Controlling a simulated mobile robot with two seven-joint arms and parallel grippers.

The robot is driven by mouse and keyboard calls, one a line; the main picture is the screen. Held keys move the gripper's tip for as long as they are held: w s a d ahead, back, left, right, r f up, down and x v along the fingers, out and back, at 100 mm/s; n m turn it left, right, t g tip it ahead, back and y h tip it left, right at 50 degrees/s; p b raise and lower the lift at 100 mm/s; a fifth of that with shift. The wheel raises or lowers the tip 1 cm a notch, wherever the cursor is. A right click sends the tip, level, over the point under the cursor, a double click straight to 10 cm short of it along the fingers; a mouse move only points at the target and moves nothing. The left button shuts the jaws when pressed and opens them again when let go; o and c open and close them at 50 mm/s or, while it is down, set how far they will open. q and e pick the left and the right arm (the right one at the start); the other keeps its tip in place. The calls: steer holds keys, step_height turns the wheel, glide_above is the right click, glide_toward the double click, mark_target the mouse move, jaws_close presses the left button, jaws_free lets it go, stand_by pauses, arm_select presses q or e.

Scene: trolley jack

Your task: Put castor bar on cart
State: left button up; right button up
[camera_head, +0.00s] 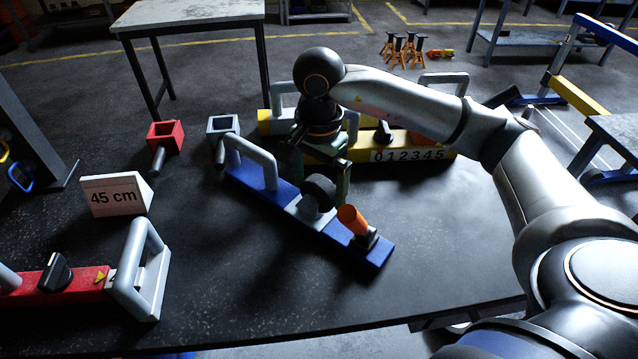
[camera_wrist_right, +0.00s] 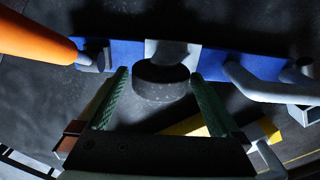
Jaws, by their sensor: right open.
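A blue bar (camera_head: 268,192) lies on the dark tabletop, with a grey handle, a grey middle block, a black wheel-like round part (camera_head: 319,193) and an orange grip (camera_head: 351,219). It looks like the castor bar, but no label confirms this. My right gripper (camera_head: 321,176) is open above its middle. In the right wrist view the two green fingers (camera_wrist_right: 160,76) stand on either side of the black round part (camera_wrist_right: 160,84), with gaps visible; contact cannot be told. My left gripper is out of view. I cannot tell which thing is the cart.
A yellow bar marked 012345 (camera_head: 407,155) lies just behind. A red bar (camera_head: 62,286) with a grey handle is at left, near a "45 cm" sign (camera_head: 115,195). Red (camera_head: 165,136) and grey (camera_head: 222,125) sockets stand behind. The front middle tabletop is clear.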

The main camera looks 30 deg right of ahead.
step_height(320, 180, up, 12)
steer(key=p, duration=0.2)
steer(key=shift+r, duration=0.15)
stand_by(0.6)
